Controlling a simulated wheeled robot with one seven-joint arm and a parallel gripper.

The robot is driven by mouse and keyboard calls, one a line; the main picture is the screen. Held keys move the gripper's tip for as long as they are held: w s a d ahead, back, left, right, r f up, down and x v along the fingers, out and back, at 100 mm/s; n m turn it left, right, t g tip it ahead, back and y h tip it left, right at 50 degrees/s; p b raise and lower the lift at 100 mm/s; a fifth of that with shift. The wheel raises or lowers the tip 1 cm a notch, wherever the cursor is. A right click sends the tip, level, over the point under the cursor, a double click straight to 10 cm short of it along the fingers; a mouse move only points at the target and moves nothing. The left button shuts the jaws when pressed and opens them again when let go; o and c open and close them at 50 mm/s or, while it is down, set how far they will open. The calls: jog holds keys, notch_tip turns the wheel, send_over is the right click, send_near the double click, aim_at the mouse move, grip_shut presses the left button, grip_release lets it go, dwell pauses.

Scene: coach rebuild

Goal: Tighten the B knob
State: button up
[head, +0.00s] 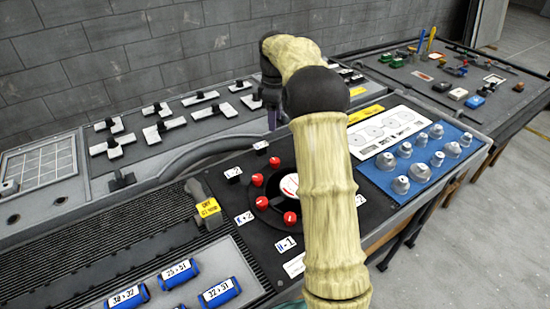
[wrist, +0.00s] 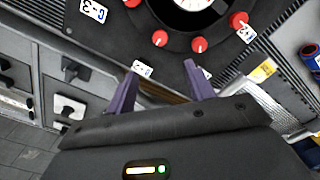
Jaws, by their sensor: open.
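Red knobs (head: 257,180) stand in a ring on a dark round plate around a white dial (head: 289,185), partly hidden by my arm. In the wrist view, red knobs (wrist: 160,38) show along the top, beyond my fingertips. White label cards lie by the knobs; some read K+2, H-1 and C-3. I cannot read a B on any, so I cannot tell which knob is B. My gripper (wrist: 161,64) is open and empty, its purple fingers apart at the near panel edge. In the head view my gripper (head: 273,118) shows only in part, beyond the dial panel.
A blue panel with several grey knobs (head: 400,185) lies right of the dial. Blue labelled cylinders (head: 179,273) lie at the front left. A grey console with white switch plates (head: 157,111) stands behind. A black table (head: 460,85) with small parts is at the far right.

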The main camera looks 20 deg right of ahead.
aim_at(275, 160)
notch_tip(275, 160, down, 16)
jog(key=shift+f+b, duration=0.15)
jog(key=shift+b, duration=0.35)
jog(key=shift+c, duration=0.4)
jog(key=c, duration=0.9)
